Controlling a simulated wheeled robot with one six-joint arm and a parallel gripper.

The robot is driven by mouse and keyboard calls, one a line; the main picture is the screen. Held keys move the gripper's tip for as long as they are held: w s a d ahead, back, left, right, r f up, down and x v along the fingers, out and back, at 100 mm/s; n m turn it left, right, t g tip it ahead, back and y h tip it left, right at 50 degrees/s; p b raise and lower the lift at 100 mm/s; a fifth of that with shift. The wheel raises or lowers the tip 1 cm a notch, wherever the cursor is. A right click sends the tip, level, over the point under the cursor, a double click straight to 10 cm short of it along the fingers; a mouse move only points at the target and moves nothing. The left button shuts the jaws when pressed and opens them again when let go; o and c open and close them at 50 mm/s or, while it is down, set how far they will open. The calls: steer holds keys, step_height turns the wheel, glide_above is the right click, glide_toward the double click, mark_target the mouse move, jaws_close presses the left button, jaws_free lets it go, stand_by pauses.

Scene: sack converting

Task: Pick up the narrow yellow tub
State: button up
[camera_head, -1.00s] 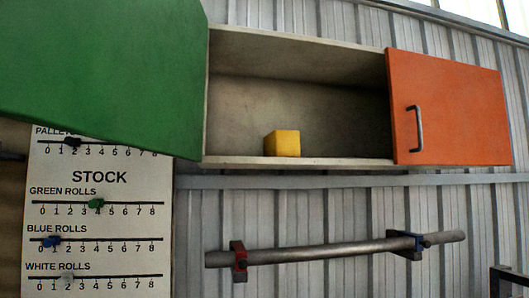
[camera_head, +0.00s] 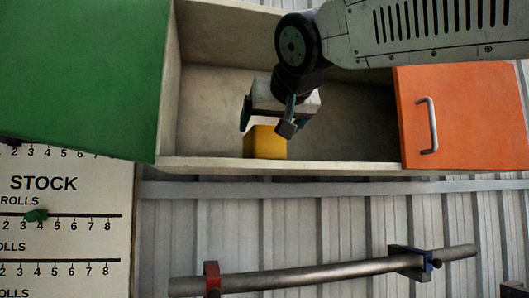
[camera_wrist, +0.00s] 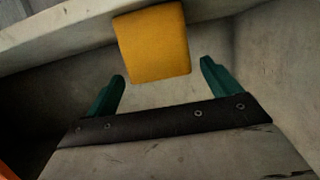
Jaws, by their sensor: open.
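The narrow yellow tub (camera_head: 265,143) stands on the floor of the open wall cabinet, close to its front edge. My gripper (camera_head: 268,120) is inside the cabinet opening, just above and partly in front of the tub, hiding its upper part. In the wrist view the tub (camera_wrist: 153,43) lies ahead of my gripper (camera_wrist: 163,82), between the lines of its two green fingers. The fingers are apart with nothing between them, and the tub appears just beyond their tips.
The cabinet (camera_head: 345,166) has a green door (camera_head: 75,70) open at left and an orange door (camera_head: 465,115) with a handle at right. Below are a metal bar (camera_head: 320,275) on brackets and a stock board (camera_head: 60,235). The cabinet holds nothing else visible.

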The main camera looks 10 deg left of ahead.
steer(key=x, duration=0.5)
steer(key=shift+w+a+f, duration=0.1)
steer(key=shift+w+f, duration=0.05)
steer(key=c, duration=1.1)
